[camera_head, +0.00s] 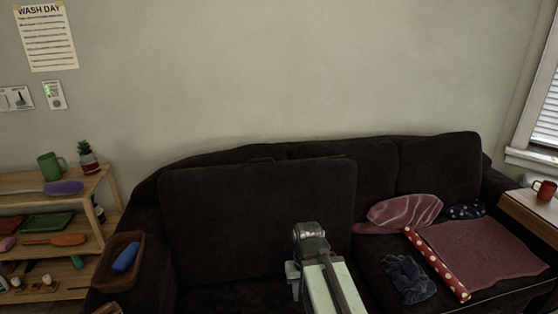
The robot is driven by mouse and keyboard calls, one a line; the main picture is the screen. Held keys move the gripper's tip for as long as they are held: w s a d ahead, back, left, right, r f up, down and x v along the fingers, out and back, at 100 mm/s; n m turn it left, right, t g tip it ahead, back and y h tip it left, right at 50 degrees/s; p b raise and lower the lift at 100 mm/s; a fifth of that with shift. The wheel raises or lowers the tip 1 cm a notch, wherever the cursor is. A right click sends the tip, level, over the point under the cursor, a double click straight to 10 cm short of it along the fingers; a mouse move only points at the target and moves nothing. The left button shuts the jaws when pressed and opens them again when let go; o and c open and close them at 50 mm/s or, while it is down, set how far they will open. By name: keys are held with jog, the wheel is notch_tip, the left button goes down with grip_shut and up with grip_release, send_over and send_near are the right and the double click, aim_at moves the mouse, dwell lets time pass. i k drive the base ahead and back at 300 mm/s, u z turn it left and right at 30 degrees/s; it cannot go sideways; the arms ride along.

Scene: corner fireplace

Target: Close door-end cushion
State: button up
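A dark sofa (440,163) stands against the wall. At its left end, a large dark cushion (250,215) is raised upright and hides part of the backrest. A small loop (262,160) shows at its top edge. I take this to be the door-end cushion, though no door is in view. My gripper (310,234) is in front of the raised cushion's lower right part, seen from behind. I cannot tell whether it touches the cushion, and its fingers are not clear. The area below the cushion is dark.
Folded cloths (404,210), a red dotted roll (437,264), a dark blue cloth (408,278) and a reddish mat (485,248) lie on the right seat. A brown tray with a blue item (126,257) sits on the left arm. Wooden shelves (40,181) stand at left.

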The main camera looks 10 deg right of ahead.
aim_at(222, 223)
jog(key=u, duration=0.2)
jog(key=i, duration=0.9)
jog(key=z, duration=0.15)
jog(key=k, duration=0.85)
jog(key=u, duration=0.2)
jog(key=i, duration=0.4)
jog(key=z, duration=0.1)
